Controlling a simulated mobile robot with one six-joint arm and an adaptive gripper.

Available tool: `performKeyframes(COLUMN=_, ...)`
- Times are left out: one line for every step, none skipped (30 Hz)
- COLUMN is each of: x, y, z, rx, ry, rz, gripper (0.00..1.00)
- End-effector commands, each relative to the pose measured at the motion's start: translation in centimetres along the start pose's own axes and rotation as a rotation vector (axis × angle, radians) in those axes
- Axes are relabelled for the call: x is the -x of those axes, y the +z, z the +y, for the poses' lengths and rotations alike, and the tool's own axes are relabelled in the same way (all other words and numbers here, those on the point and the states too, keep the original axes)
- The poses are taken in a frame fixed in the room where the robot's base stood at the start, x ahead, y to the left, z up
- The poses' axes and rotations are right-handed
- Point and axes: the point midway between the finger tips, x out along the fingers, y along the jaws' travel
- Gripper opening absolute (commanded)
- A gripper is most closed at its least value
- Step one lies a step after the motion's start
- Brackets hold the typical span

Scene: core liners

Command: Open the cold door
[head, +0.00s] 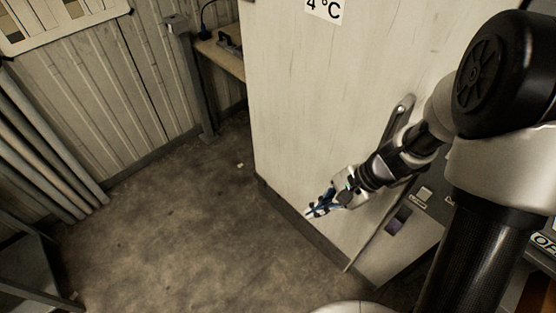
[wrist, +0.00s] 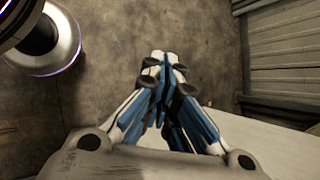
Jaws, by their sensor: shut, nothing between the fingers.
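The cold door (head: 300,100) is a tall pale panel with a "4 °C" sign (head: 323,9) near the top of the head view. A metal bar handle (head: 403,106) stands on its right part; my arm hides part of the handle. My gripper (head: 313,211) is shut and empty, low in front of the door, with its fingers pointing down and left, away from the handle's visible top end. In the wrist view the blue and white fingers (wrist: 165,65) meet over bare floor, and a pale surface lies below right. I cannot tell whether the door is ajar.
The floor (head: 160,225) left of the door is clear. Long pipes (head: 45,150) lean along the corrugated wall at left. A wooden bench (head: 220,55) stands at the back beside the door panel. A grey control panel (head: 415,213) is right of the door.

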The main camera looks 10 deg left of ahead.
Motion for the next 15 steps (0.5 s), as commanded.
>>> performKeyframes(x=-2.1, y=-1.3, z=0.5, rx=-0.085, ry=-0.005, rz=-0.037, gripper=0.0)
performKeyframes(x=-3.1, y=-1.9, z=0.6, rx=-0.131, ry=-0.012, rz=-0.053, gripper=0.0)
performKeyframes(x=-4.5, y=-2.8, z=0.9, rx=-0.19, ry=-0.02, rz=-0.073, gripper=0.0)
performKeyframes(x=-5.4, y=-3.3, z=1.1, rx=-0.231, ry=-0.026, rz=-0.086, gripper=0.0)
performKeyframes(x=-6.3, y=-3.9, z=1.4, rx=-0.27, ry=-0.03, rz=-0.098, gripper=0.0)
performKeyframes(x=-7.5, y=-4.5, z=1.7, rx=-0.317, ry=-0.036, rz=-0.112, gripper=0.0)
performKeyframes(x=-8.2, y=-4.9, z=1.9, rx=-0.348, ry=-0.039, rz=-0.12, gripper=0.0)
performKeyframes(x=-8.9, y=-5.3, z=2.1, rx=-0.377, ry=-0.043, rz=-0.128, gripper=0.0)
performKeyframes(x=-9.7, y=-5.7, z=2.4, rx=-0.409, ry=-0.046, rz=-0.136, gripper=0.0)
performKeyframes(x=-10.2, y=-5.9, z=2.6, rx=-0.43, ry=-0.048, rz=-0.141, gripper=0.0)
performKeyframes(x=-10.6, y=-6.1, z=2.8, rx=-0.446, ry=-0.049, rz=-0.145, gripper=0.0)
performKeyframes(x=-11.0, y=-6.3, z=2.9, rx=-0.465, ry=-0.052, rz=-0.148, gripper=0.0)
performKeyframes(x=-11.3, y=-6.5, z=3.0, rx=-0.474, ry=-0.052, rz=-0.151, gripper=0.0)
performKeyframes(x=-11.6, y=-6.5, z=3.1, rx=-0.482, ry=-0.052, rz=-0.152, gripper=0.0)
performKeyframes(x=-11.9, y=-6.6, z=3.1, rx=-0.488, ry=-0.053, rz=-0.154, gripper=0.0)
